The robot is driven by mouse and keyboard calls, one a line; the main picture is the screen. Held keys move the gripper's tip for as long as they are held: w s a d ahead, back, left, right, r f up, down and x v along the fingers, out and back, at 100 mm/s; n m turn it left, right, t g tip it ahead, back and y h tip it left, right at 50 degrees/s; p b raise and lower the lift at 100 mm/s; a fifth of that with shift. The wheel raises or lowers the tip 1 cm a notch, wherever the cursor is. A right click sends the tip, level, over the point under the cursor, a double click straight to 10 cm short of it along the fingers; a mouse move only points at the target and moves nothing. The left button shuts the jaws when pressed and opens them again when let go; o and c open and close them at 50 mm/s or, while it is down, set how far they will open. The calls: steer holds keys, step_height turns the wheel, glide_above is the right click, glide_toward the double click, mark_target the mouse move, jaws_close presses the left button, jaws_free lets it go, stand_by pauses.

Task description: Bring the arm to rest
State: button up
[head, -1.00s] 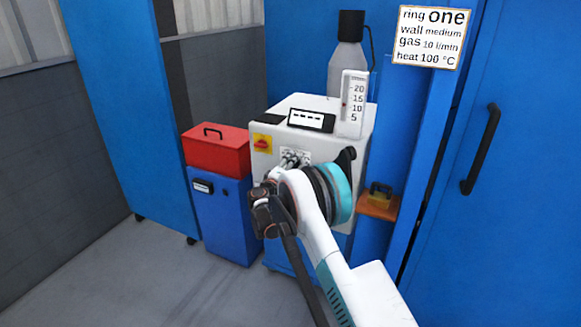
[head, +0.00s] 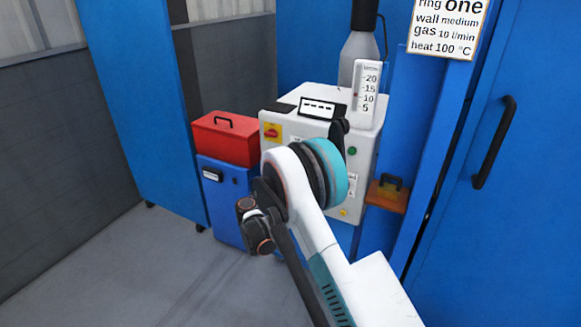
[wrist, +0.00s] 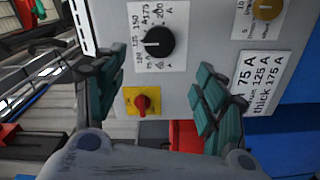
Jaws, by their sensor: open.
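My arm shows in the head view, white with dark and teal joints, in front of a white machine (head: 362,193). My gripper (wrist: 150,97) shows in the wrist view with its two teal-padded fingers spread wide and nothing between them. Behind the fingers is the machine's front panel (wrist: 200,50), with a black dial (wrist: 159,42) and a red switch on a yellow plate (wrist: 143,101). In the head view the fingers cannot be made out behind my arm.
A red toolbox (head: 226,138) sits on a blue cabinet (head: 222,205) left of the machine. A gas bottle (head: 360,58) and flow gauge (head: 367,92) stand at the machine. An orange shelf (head: 388,198) and blue door (head: 520,190) are at right. The floor (head: 130,270) at left is clear.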

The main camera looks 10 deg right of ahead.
steer(key=shift+s, duration=0.1)
steer(key=s+d+r+m+g+y, duration=0.1)
steer(key=s+d+r+g, duration=0.15)
steer(key=r, duration=0.25)
steer(key=s+d+r+m+g, duration=0.1)
steer(key=s+d+r, duration=0.2)
steer(key=d+r, duration=0.15)
steer(key=s+d+r+m+g+y, duration=0.1)
steer(key=s+d+r, duration=0.1)
steer(key=s+r, duration=0.3)
steer(key=s+d+r+m+g+y, duration=0.1)
steer(key=s+d+r+y, duration=0.15)
steer(key=s, duration=0.55)
steer(key=s+a+f+m+g+y, duration=0.1)
steer(key=s+a+m+y, duration=0.1)
steer(key=s, duration=1.4)
steer(key=s+a+f+m+g+y, duration=0.1)
steer(key=s+y, duration=0.3)
steer(key=s, duration=1.2)
steer(key=shift+a+m, duration=0.4)
steer(key=shift+a, duration=0.2)
steer(key=shift+f, duration=0.1)
